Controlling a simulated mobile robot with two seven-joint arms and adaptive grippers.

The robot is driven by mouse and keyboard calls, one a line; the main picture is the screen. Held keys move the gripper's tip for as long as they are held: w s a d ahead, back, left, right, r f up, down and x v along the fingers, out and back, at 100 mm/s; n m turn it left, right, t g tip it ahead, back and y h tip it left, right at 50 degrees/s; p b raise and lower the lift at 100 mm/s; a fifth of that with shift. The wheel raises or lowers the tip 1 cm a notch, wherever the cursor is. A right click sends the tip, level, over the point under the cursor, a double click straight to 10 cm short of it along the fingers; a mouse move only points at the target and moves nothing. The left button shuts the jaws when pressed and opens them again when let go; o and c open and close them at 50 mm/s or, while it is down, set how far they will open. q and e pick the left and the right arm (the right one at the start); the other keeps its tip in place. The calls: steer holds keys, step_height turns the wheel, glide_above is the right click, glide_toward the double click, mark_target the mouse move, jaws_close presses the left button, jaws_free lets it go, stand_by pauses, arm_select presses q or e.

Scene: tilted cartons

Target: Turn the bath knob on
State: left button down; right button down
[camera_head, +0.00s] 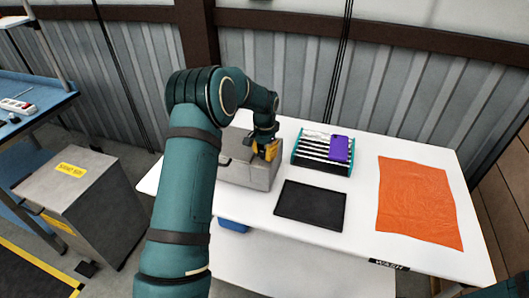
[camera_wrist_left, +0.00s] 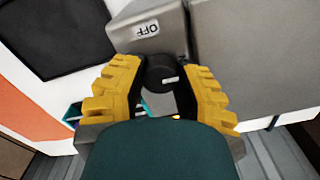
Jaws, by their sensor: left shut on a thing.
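The bath is a grey metal box (camera_head: 247,174) on the white table, left of the middle in the head view. In the left wrist view, a round black knob (camera_wrist_left: 158,72) with a short white mark sits on the bath beside a white label reading OFF (camera_wrist_left: 147,29). My left gripper (camera_head: 266,150) reaches down onto the bath. Its two yellow fingers stand on either side of the knob and are shut on it. The white mark lies roughly sideways in the wrist picture, not toward the label. The knob is hidden in the head view. My right gripper is not in view.
On the white table (camera_head: 405,150), a teal rack (camera_head: 297,157) carries dark-and-white strips and a purple item (camera_head: 340,148). A black mat (camera_head: 310,205) and an orange sheet (camera_head: 417,202) lie flat. A grey cabinet (camera_head: 82,190) stands left; a corrugated wall is behind.

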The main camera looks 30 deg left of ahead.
mark_target(264, 152)
arm_select(q)
steer(key=shift+f, duration=0.15)
steer(key=c, duration=0.6)
jaws_free()
steer(key=shift+o, duration=0.2)
step_height(264, 152, up, 12)
stand_by(0.7)
